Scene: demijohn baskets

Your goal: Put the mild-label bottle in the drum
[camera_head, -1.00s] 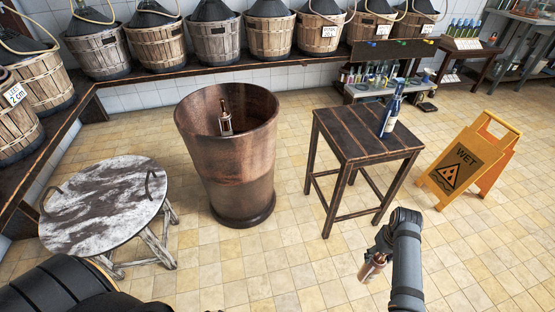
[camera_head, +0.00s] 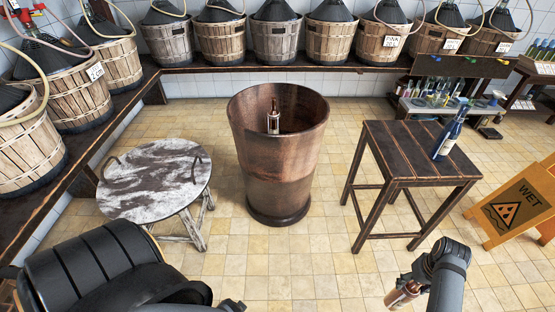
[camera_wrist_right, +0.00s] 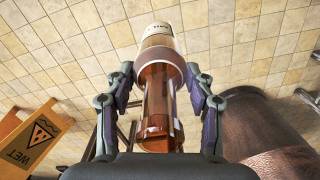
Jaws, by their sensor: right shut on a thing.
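The drum (camera_head: 278,180) is a tall, open, reddish-brown tub standing on the floor in the middle of the head view. A brown bottle with a pale label (camera_head: 273,122) shows inside it, by the far wall. My right gripper (camera_head: 404,292) is low at the right, apart from the drum and nearer to me. It is shut on an amber bottle (camera_wrist_right: 160,85), whose white label band (camera_wrist_right: 157,38) shows in the wrist view; I cannot read its print surely. The drum's side also shows in the wrist view (camera_wrist_right: 255,125). My left gripper is not in view.
A dark wooden table (camera_head: 405,150) with a blue bottle (camera_head: 449,135) stands right of the drum. A round marbled table (camera_head: 150,185) stands left. A yellow wet-floor sign (camera_head: 515,208) is at the far right. Demijohn baskets (camera_head: 285,42) line the back bench. Floor before the drum is clear.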

